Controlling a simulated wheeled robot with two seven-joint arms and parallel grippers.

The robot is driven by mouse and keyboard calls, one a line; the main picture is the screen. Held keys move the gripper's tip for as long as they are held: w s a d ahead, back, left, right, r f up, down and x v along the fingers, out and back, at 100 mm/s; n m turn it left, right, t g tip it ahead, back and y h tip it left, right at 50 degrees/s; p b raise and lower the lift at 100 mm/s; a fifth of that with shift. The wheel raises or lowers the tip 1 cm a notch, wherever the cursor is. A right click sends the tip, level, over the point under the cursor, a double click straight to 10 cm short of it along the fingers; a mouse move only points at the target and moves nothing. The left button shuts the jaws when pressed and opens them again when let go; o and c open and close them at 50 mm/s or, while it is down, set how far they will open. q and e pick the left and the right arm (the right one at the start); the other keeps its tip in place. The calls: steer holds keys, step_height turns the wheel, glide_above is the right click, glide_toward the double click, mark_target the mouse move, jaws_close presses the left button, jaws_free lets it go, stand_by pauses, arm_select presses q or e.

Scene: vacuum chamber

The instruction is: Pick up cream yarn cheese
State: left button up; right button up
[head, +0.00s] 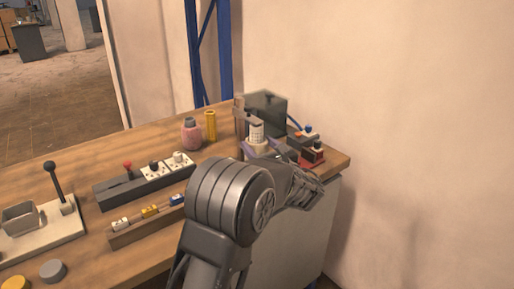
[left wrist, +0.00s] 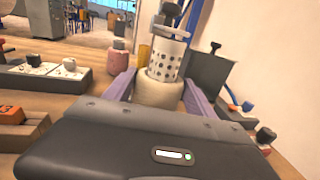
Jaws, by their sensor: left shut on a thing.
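The cream yarn cheese (left wrist: 158,92) is a pale rounded ring in the left wrist view, with a white perforated tube (left wrist: 166,60) upright above it. In the head view the perforated tube (head: 257,131) stands at the far right end of the bench, and the cheese is mostly hidden. My left gripper (left wrist: 158,97) has its purple fingers on both sides of the cream cheese and is shut on it. It also shows in the head view (head: 257,149), partly hidden by my arm. I cannot tell whether the cheese is clear of its support. My right gripper is out of view.
A dark box (head: 267,112) stands behind the cheese, and a red block (head: 312,155) is to its right. A pink bottle-like thing (head: 191,135) and a yellow cylinder (head: 210,126) stand to its left. Socket and switch strips (head: 145,182) lie nearer. The wall closes off the right.

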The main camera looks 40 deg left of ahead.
arm_select(q)
steer(key=v, duration=1.7)
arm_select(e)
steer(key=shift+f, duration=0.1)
arm_select(q)
steer(key=s+d+f+m+t+h+p, duration=0.1)
steer(key=s+d+f+m+t+p, duration=0.1)
steer(key=s+d+f+p, duration=0.4)
steer(key=s+d+f, duration=0.1)
steer(key=d+f, duration=0.4)
steer(key=f, duration=0.2)
steer(key=shift+f+t+h, duration=0.2)
steer(key=shift+t+h, duration=0.1)
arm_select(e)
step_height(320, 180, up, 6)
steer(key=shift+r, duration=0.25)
arm_select(q)
steer(key=shift+d, duration=0.15)
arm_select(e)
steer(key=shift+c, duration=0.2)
